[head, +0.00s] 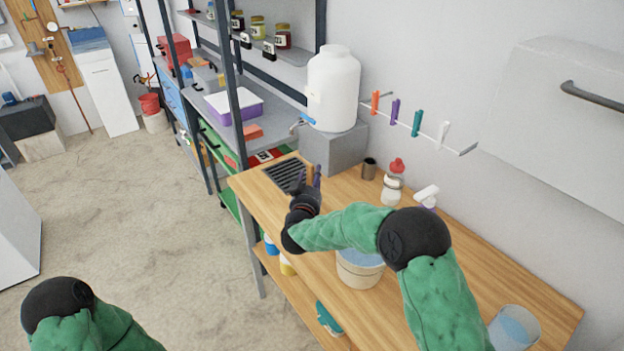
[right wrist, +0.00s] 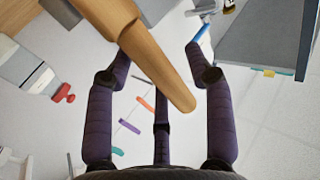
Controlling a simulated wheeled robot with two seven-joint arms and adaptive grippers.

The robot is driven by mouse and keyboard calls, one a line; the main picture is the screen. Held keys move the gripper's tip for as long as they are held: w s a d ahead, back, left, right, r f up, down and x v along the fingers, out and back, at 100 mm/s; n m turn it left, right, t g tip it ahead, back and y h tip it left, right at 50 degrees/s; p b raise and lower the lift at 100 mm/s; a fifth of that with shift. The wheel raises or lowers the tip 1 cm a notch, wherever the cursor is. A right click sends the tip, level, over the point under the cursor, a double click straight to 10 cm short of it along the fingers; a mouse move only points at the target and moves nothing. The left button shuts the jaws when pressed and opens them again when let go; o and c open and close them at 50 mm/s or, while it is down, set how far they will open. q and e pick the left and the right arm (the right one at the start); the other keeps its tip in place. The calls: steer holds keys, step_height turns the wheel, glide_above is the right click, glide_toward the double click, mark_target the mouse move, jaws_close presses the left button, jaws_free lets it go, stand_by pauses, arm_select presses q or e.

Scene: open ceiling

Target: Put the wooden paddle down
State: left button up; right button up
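The wooden paddle (right wrist: 160,65) shows large in the right wrist view. Its rounded shaft slants from the upper left to a blunt end between the dark purple fingers of my right gripper (right wrist: 160,62). Light background shows between the shaft and the right-hand finger. I cannot tell whether the fingers press on the shaft. In the head view my right gripper (head: 311,178) is over the far left part of the wooden workbench (head: 470,275), with a short upright piece of the paddle (head: 310,172) showing between its fingers. The rest is hidden. My left gripper is out of view.
A bucket of water (head: 360,270) is beside my right forearm. A dark grille (head: 287,174) lies near the bench's left end. A small brown cup (head: 369,168), a red-topped bottle (head: 393,185) and a white water tank (head: 333,88) stand behind. A clear container (head: 514,328) is at the near right.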

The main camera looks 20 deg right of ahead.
steer(key=shift+r, duration=0.15)
steer(key=shift+s+a, duration=0.15)
steer(key=shift+s, duration=0.05)
steer(key=p+v, duration=0.3)
steer(key=v, duration=0.8)
steer(key=shift+s, duration=0.25)
steer(key=shift+a, duration=0.1)
